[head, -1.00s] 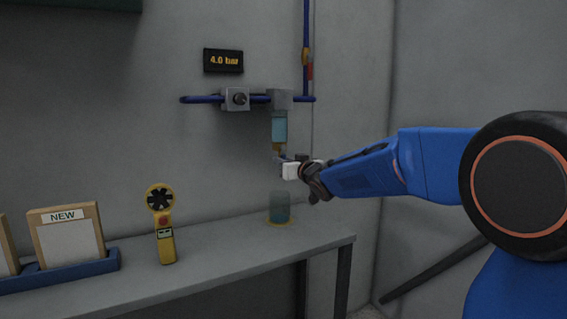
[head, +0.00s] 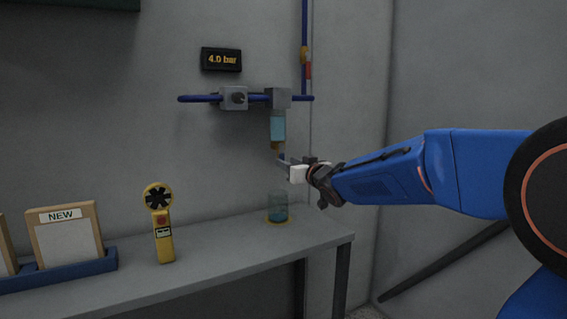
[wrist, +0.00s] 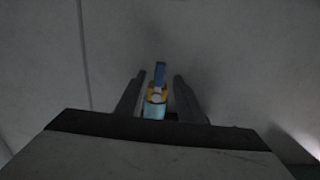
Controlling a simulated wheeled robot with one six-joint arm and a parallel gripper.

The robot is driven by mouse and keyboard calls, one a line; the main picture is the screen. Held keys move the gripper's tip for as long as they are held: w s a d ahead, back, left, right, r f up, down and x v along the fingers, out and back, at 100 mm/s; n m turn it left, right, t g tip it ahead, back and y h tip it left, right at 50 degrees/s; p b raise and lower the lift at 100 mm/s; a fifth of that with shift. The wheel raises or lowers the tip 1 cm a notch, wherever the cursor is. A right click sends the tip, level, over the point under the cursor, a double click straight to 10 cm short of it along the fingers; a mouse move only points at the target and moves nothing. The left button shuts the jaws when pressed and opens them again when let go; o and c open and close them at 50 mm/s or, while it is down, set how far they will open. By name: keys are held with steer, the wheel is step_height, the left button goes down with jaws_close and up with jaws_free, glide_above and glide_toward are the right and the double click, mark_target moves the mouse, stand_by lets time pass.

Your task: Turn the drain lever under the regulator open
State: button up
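The regulator (head: 278,98) sits on a blue pipe on the wall, with a clear blue bowl (head: 278,126) below it. At the bowl's foot is a brass drain (head: 276,146) with a small blue drain lever (head: 282,156), which appears to point down. In the wrist view the lever (wrist: 160,74) runs in line with the brass drain (wrist: 157,97) and bowl. My gripper (head: 285,164) is just below and right of the drain. Its fingers are open, one on each side of the lever, with gaps between in the wrist view.
A clear cup (head: 278,206) with bluish liquid in its lower part stands on the bench (head: 220,245) under the drain. A yellow handheld fan meter (head: 162,225) and a blue rack (head: 70,270) with a NEW board are on the left. The gauge (head: 221,60) reads 4.0 bar.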

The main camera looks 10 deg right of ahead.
steer(key=v, duration=1.2)
steer(key=shift+s, duration=0.2)
steer(key=s+d+f+m+g+h, duration=0.45)
steer(key=s+d+f+h, duration=0.35)
steer(key=s+f, duration=0.5)
steer(key=s+f+g, duration=0.2)
steer(key=s+f, duration=0.2)
steer(key=s, duration=0.4)
steer(key=s+a+f+g+y, duration=0.1)
steer(key=s+f+g, duration=0.2)
steer(key=s+f, duration=0.2)
steer(key=s+f+n+g+y, duration=0.1)
steer(key=s+f+g, duration=0.2)
steer(key=s, duration=0.8)
step_height(320, 180, down, 2)
steer(key=shift+a, duration=0.3)
